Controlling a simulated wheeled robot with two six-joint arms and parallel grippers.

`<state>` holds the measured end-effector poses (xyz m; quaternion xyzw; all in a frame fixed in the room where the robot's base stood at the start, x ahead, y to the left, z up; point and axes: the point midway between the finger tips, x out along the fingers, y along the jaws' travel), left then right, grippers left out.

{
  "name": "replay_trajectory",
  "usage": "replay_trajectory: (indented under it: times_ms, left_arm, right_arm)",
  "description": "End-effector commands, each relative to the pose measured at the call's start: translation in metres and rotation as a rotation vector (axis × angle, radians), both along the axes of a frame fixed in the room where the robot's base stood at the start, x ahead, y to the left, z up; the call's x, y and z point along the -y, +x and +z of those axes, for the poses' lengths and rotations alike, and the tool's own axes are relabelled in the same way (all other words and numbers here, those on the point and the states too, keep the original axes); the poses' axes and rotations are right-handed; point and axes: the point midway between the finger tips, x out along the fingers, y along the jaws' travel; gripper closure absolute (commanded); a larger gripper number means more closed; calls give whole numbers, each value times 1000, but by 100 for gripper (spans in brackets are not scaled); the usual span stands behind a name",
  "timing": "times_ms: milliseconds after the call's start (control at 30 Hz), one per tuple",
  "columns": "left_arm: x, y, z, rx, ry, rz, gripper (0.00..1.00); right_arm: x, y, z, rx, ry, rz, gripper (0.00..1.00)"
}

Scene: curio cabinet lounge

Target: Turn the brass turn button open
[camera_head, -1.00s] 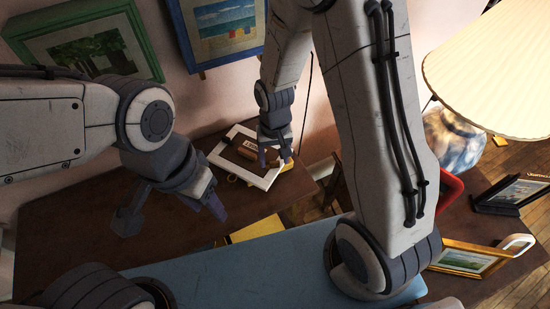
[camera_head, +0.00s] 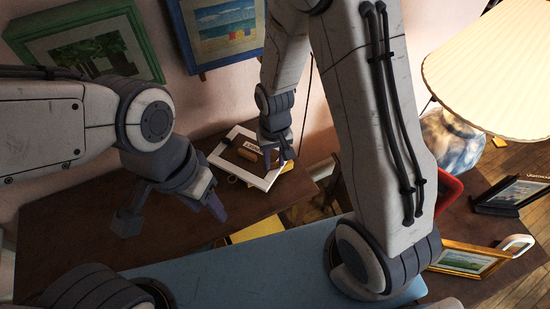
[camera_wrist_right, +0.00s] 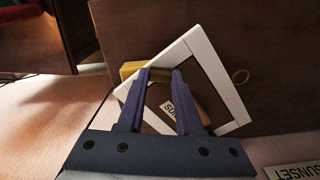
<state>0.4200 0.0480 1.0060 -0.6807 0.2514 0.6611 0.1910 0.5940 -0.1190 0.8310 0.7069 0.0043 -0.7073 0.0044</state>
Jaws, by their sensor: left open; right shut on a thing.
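A white picture frame (camera_head: 217,157) lies on the dark wooden table, with a small brown wooden piece (camera_head: 247,155) and a paper label inside its opening. It also shows in the right wrist view (camera_wrist_right: 221,82). My right gripper (camera_head: 276,163) is at the frame's right side, its fingers closed about the rail; the exact contact is unclear. In the right wrist view its fingertips (camera_wrist_right: 162,70) are beside the rail and a yellow block (camera_wrist_right: 130,70). I cannot make out a brass turn button; my fingers may hide it. My left gripper (camera_head: 172,216) is open and empty above the table.
A yellow sheet (camera_head: 257,229) lies near the table's front edge. A lamp (camera_head: 495,75) and small framed pictures stand at the right. Pictures hang on the wall behind. The table's left part is clear.

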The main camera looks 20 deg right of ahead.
Motion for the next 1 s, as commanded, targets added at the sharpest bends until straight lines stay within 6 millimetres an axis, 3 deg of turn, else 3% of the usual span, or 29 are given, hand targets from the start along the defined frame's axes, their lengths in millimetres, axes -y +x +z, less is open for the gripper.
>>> replay_trajectory:
  times_ms: [600, 1000]
  left_arm:
    - [0, 0, 18, 0, 0, 0, 50]
    - [0, 0, 23, 0, 0, 0, 50]
  right_arm:
    - [1, -3, 1, 0, 0, 513, 100]
    - [1, -3, 1, 2, 0, 733, 100]
